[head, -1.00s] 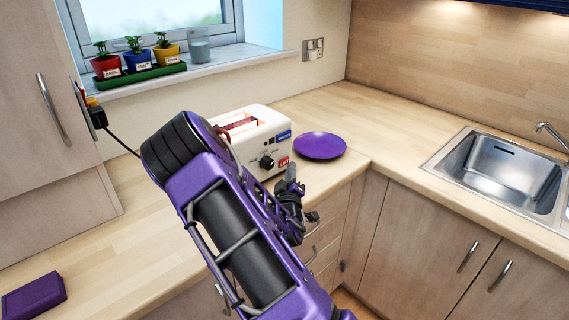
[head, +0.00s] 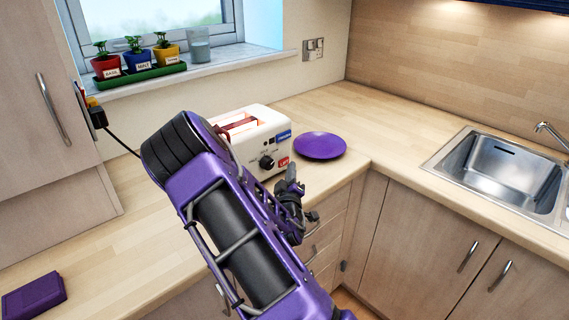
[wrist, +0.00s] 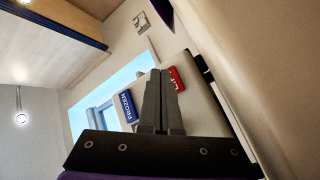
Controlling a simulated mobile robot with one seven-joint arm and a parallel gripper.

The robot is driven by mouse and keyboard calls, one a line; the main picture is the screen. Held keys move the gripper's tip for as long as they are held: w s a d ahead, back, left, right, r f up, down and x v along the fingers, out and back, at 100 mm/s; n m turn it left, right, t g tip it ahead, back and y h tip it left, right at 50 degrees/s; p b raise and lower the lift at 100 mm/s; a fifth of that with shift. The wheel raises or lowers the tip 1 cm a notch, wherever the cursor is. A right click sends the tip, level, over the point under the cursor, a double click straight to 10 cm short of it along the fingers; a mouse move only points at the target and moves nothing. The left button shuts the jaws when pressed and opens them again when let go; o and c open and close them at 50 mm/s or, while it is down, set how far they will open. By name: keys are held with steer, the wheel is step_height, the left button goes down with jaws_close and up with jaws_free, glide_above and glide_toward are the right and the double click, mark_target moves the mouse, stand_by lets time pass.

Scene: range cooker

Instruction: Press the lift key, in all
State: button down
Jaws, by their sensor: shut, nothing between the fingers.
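The white toaster (head: 247,152) stands on the counter, with a dark knob, a blue key (head: 284,136) and a red key (head: 284,163) on its end face. In the wrist view the blue key (wrist: 127,106) reads FROZEN, left of my fingers. The red lift key (wrist: 177,79) is just right of the fingertips and partly covered by them. My gripper (wrist: 162,73) is shut and empty in front of this face; it also shows in the head view (head: 292,170), just below the red key. I cannot tell whether the fingertips touch the toaster.
A purple plate (head: 320,146) lies close right of the toaster. A sink (head: 498,172) is at the right. Potted herbs in a green tray (head: 140,78) stand on the windowsill. A purple box (head: 34,295) lies at the front left. The counter behind the plate is clear.

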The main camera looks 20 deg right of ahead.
steer(key=shift+w, duration=0.15)
steer(key=shift+w+a, duration=0.15)
steer(key=shift+w, duration=0.1)
steer(key=shift+w+a+b, duration=0.15)
steer(key=shift+w+b, duration=0.25)
steer(key=shift+b, duration=0.1)
stand_by(0.4)
steer(key=shift+s, duration=0.15)
stand_by(0.3)
steer(key=shift+s+d, duration=0.3)
steer(key=shift+s, duration=0.35)
steer(key=shift+s+d+f+b, duration=0.1)
steer(key=shift+s+d+b, duration=0.25)
steer(key=shift+s, duration=0.55)
steer(key=shift+s+d+b, duration=0.2)
steer(key=shift+s+d, duration=0.1)
steer(key=shift+s, duration=0.55)
steer(key=shift+s+d, duration=0.2)
steer(key=shift+s, duration=0.4)
